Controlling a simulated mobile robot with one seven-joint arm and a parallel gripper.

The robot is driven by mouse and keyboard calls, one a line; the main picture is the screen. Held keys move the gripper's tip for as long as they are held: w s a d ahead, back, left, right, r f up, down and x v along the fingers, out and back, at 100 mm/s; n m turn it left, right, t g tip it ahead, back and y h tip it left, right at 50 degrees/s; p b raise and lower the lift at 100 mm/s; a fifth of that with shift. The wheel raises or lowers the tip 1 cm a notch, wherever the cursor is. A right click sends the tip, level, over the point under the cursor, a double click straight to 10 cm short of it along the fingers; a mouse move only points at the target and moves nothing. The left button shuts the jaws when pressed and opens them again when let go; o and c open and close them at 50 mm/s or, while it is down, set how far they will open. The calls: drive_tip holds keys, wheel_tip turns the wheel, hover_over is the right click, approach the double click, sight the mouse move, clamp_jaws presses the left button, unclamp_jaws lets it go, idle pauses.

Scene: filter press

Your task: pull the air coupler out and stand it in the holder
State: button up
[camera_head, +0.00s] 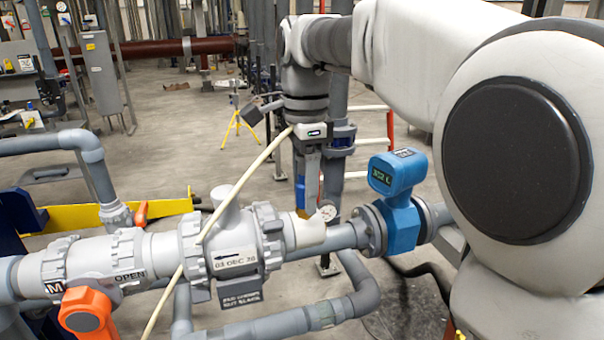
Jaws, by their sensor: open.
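My gripper (312,205) points down just behind the grey pipe run, near a small round gauge (327,211). Its jaws are open. A small blue part (300,190) shows at the left side of the fingers; I cannot tell whether it is the air coupler or whether the fingers touch it. A thin cream hose (222,213) slants from beside my wrist down to the lower left, across the front of the grey valve body. Its upper end is lost at the wrist. I cannot make out the holder.
A grey valve body (232,243) labelled 03 DEC 26 fills the lower middle. An orange handle (86,314) stands at the lower left by the OPEN mark. A blue flow meter (398,200) rises right of the gripper. A yellow beam (95,214) lies behind the pipes.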

idle(0.3)
clamp_jaws()
drive_tip(key=shift+r, duration=0.2)
idle(1.3)
drive_tip(key=shift+r+p, duration=2.85)
drive_tip(key=shift+p, duration=0.1)
